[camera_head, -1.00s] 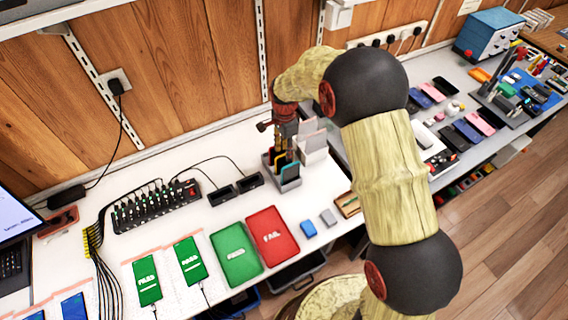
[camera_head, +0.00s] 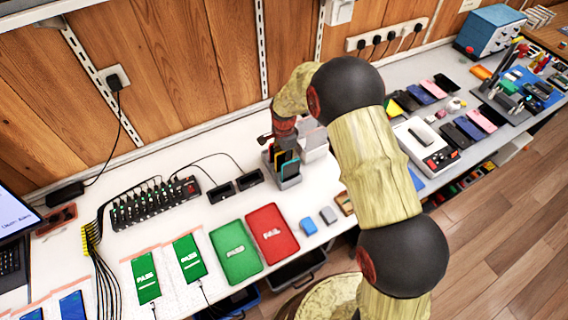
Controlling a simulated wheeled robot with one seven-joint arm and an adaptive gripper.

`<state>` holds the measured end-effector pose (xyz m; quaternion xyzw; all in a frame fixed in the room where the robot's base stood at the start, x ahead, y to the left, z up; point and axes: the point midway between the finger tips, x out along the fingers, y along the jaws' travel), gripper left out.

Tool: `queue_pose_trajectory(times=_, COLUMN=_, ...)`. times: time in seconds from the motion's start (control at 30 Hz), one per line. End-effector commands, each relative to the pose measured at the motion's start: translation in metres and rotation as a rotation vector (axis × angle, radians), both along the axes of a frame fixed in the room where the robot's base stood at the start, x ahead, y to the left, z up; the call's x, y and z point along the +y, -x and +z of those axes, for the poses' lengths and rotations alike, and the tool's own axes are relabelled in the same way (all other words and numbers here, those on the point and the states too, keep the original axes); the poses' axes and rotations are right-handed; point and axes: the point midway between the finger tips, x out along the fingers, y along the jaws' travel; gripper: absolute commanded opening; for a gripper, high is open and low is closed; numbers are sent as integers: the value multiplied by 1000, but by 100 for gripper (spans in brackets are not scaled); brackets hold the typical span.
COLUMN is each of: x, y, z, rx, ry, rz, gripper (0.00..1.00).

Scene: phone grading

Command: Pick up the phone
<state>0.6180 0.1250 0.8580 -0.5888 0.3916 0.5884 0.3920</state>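A grey slotted rack (camera_head: 290,184) on the white table holds several upright phones (camera_head: 288,168), some dark and one with an orange edge. My gripper (camera_head: 281,146) is directly above and behind these phones, pointing down at the rack. Its fingertips are small and partly hidden among the phones, so I cannot tell whether it is open or whether it touches one. Two phones with green screens, one at left (camera_head: 145,276) and one at right (camera_head: 189,258), lie on the table at the lower left, away from my gripper.
A green mat (camera_head: 236,252) and a red mat (camera_head: 272,234) lie in front of the rack. A black multi-port hub (camera_head: 155,204) with cables is to the left. More phones lie on the grey bench (camera_head: 440,100) at right. The wooden wall is close behind.

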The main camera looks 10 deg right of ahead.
Motion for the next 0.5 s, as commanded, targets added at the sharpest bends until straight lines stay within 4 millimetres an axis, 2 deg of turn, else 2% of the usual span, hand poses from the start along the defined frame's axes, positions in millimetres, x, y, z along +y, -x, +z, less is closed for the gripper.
queue_pose_trajectory(times=0.5, x=0, y=0, z=0, rx=1, ry=0, rz=0, gripper=3)
